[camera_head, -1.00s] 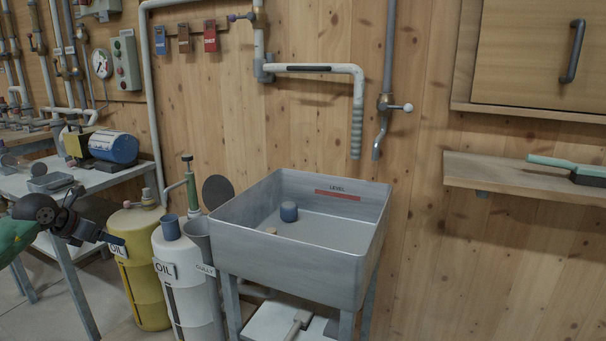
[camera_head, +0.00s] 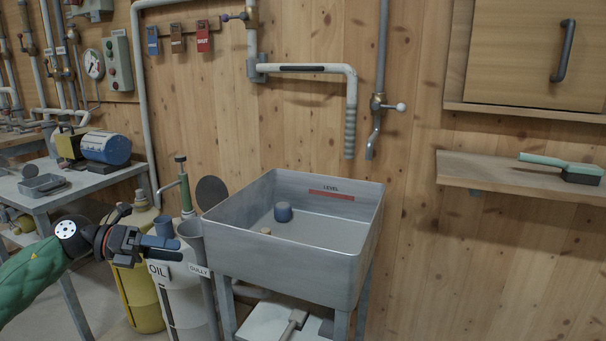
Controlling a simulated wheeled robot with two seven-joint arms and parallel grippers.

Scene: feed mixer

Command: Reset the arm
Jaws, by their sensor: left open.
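My left gripper (camera_head: 172,249) comes in from the left on its green arm. It is open, and its fingers point right, in front of the white oil can (camera_head: 188,300). It appears empty. It hides part of the yellow oil can (camera_head: 141,295) and the top of the white can. The grey metal sink (camera_head: 290,258) stands to the right of the gripper, apart from it. My right gripper is not in view.
A grey table (camera_head: 90,182) with a blue motor (camera_head: 106,147) is at left. A wall shelf (camera_head: 500,180) holds a green-handled brush (camera_head: 562,165). A pipe spout (camera_head: 350,135) hangs above the sink.

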